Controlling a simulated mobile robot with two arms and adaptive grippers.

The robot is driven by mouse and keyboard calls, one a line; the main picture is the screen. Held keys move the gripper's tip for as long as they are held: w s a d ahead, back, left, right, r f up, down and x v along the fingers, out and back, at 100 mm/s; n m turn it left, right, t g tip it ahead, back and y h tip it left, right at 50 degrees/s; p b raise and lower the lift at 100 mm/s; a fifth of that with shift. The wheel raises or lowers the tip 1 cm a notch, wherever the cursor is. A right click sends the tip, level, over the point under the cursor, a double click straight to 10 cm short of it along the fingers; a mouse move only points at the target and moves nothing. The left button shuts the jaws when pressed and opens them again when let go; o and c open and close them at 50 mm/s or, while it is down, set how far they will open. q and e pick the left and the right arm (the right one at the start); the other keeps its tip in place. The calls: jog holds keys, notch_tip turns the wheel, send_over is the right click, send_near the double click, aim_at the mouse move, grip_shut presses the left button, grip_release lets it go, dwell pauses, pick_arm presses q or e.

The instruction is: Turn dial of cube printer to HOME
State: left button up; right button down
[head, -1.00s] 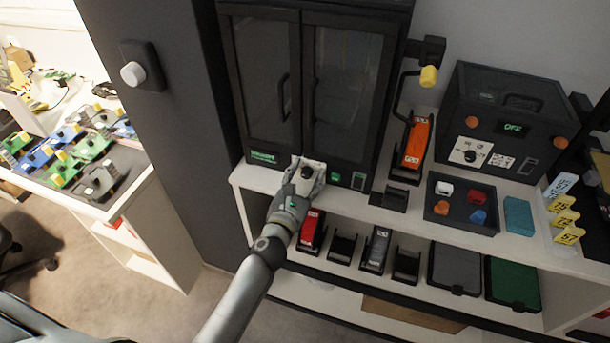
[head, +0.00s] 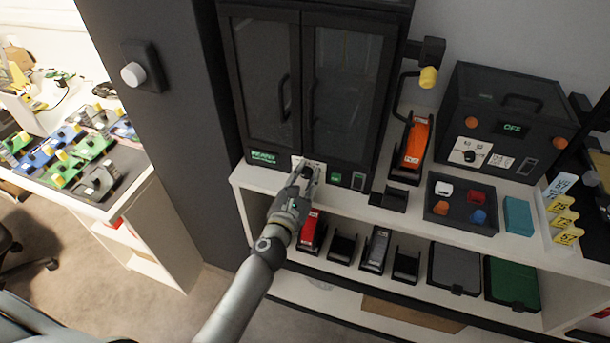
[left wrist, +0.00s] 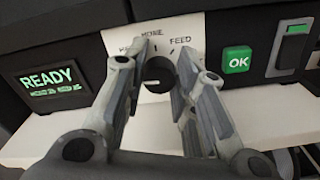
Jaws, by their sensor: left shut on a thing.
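The cube printer (head: 345,95) is the tall black cabinet with two glass doors, on the white shelf. Its black dial (left wrist: 160,72) sits on a white plate (left wrist: 185,28) low on its front. On the plate, HOME is at the top middle and FEED to the right; the left label is partly hidden. My left gripper (head: 308,170) is shut on the dial, with one finger on each side, as the left wrist view (left wrist: 160,75) shows. I cannot tell which label the dial points to. My right gripper is not in view.
A green READY display (left wrist: 52,80) is left of the dial, and a green OK button (left wrist: 237,60) is right of it. A black box with an OFF display (head: 505,120) and a tray of coloured pieces (head: 462,228) stand to the right. Several holders fill the shelf below.

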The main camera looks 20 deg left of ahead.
pick_arm(q)
jog(key=m, duration=0.3)
jog(key=shift+d+m+p, duration=0.1)
jog(key=shift+m+p, duration=0.2)
jog(key=shift+p, duration=0.1)
jog(key=m+p, duration=0.1)
jog(key=m, duration=0.3)
jog(key=shift+m, duration=0.3)
jog(key=m+p, duration=0.1)
jog(key=m, duration=0.3)
jog(key=shift+f+p, duration=0.1)
jog(key=shift+p, duration=0.2)
jog(key=shift+f+m+p, duration=0.15)
jog(key=shift+m+p, duration=0.45)
jog(key=shift+m, duration=1.5)
jog(key=o, duration=1)
jog(key=shift+s, duration=0.1)
